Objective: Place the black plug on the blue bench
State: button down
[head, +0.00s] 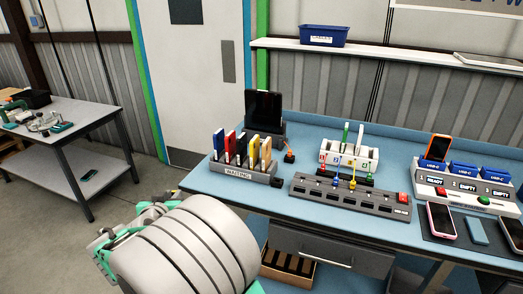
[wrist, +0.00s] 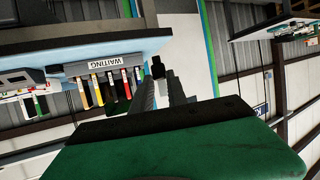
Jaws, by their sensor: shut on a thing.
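The blue bench (head: 232,188) fills the middle and right of the head view. Its edge also shows at the upper left of the wrist view, upside down. My gripper (wrist: 160,82) is shut on a small black plug (wrist: 158,67), which shows at the fingertips in the wrist view. The plug is apart from the bench, off to the side of its end. In the head view my arm, at the lower left, hides the gripper and plug.
A grey WAITING rack (head: 238,174) with coloured upright items stands at the bench's left front. A small orange-and-black object (head: 289,156) and a dark block (head: 276,181) sit beside it. A grey slotted strip (head: 345,197) lies further right. Bare bench shows left of the rack.

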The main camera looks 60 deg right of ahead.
jog(key=s+d+r+m+g+h, duration=0.1)
jog(key=s+d+r+m+g, duration=0.2)
jog(key=s+d, duration=0.4)
jog(key=s+d+r+m+g+h, duration=0.1)
jog(key=s+d+r+m+g, duration=0.15)
jog(key=s+d, duration=0.5)
jog(key=s+d+r+m+g+b, duration=0.1)
jog(key=s+d+r+b, duration=0.1)
jog(key=s+r, duration=0.35)
jog(key=s+d+r+m+g+b, duration=0.1)
jog(key=s+d+r+g, duration=0.1)
jog(key=s, duration=0.6)
jog(key=w+a+f+n+t, duration=0.2)
jog(key=a+f+t, duration=0.15)
jog(key=f, duration=0.35)
jog(key=shift+n, duration=0.25)
jog(key=w+d+f, duration=0.2)
jog(key=d+f, duration=0.1)
jog(key=w+d+f+p, duration=0.1)
jog(key=w+d+f, duration=0.1)
jog(key=d+f, duration=0.1)
jog(key=w+d+f, duration=0.2)
jog(key=d+f, duration=0.1)
jog(key=d, duration=0.2)
jog(key=shift+w+p, duration=0.15)
jog(key=shift+p, duration=0.15)
jog(key=shift+w+d+f, duration=0.1)
jog(key=shift+d+f, duration=0.1)
jog(key=shift+f, duration=1.6)
